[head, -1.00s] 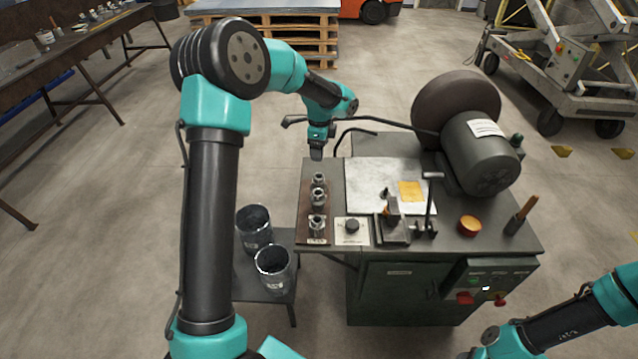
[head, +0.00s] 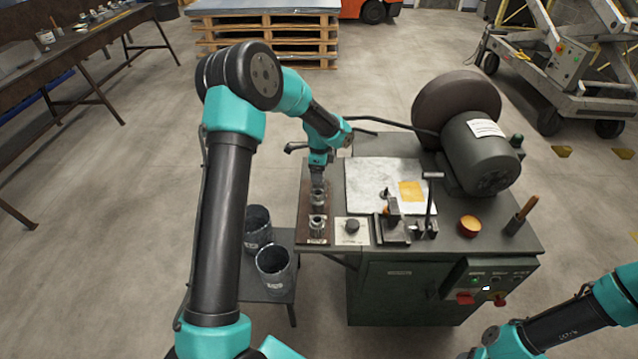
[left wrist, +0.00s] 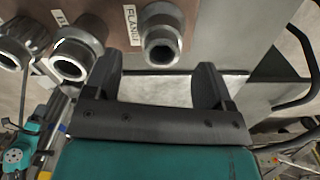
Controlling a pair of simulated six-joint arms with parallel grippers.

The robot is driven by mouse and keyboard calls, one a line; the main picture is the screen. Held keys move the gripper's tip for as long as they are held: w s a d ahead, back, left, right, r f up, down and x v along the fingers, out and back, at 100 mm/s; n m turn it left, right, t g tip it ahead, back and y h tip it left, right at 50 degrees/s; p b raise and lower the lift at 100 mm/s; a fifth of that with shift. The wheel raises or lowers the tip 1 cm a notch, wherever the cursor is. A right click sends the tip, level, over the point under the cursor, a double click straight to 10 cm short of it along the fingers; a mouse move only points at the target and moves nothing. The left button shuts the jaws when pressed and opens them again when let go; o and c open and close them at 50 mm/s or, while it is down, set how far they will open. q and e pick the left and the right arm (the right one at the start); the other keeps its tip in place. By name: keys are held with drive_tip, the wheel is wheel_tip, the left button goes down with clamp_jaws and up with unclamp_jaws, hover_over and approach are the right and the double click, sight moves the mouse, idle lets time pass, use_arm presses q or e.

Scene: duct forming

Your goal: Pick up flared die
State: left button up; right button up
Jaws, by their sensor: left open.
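Several grey metal dies stand on a brown strip (head: 302,215) at the left edge of the machine table. In the head view, the middle die (head: 318,198) and near die (head: 317,222) show; my left gripper (head: 318,180) covers the far end of the row. In the left wrist view, a ring-shaped die (left wrist: 162,35) beside a partly legible "FLAN…" label (left wrist: 131,25) lies ahead of the gap between my open, empty fingers (left wrist: 158,88). Two other dies (left wrist: 78,50) (left wrist: 24,42) are to its left. I cannot tell which is flared. My right gripper is out of view.
A dark knob on a white plate (head: 352,231), a lever clamp (head: 392,226) and a white sheet (head: 365,180) are right of the dies. A motor with a large wheel (head: 455,105) stands behind.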

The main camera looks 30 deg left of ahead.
use_arm(q)
drive_tip(key=shift+a+f, duration=0.15)
drive_tip(key=shift+f, duration=2.4)
drive_tip(key=shift+c, duration=0.3)
drive_tip(key=c, duration=1.2)
drive_tip(key=shift+r, duration=0.15)
drive_tip(key=shift+c, duration=0.2)
wheel_tip(320, 180, up, 10)
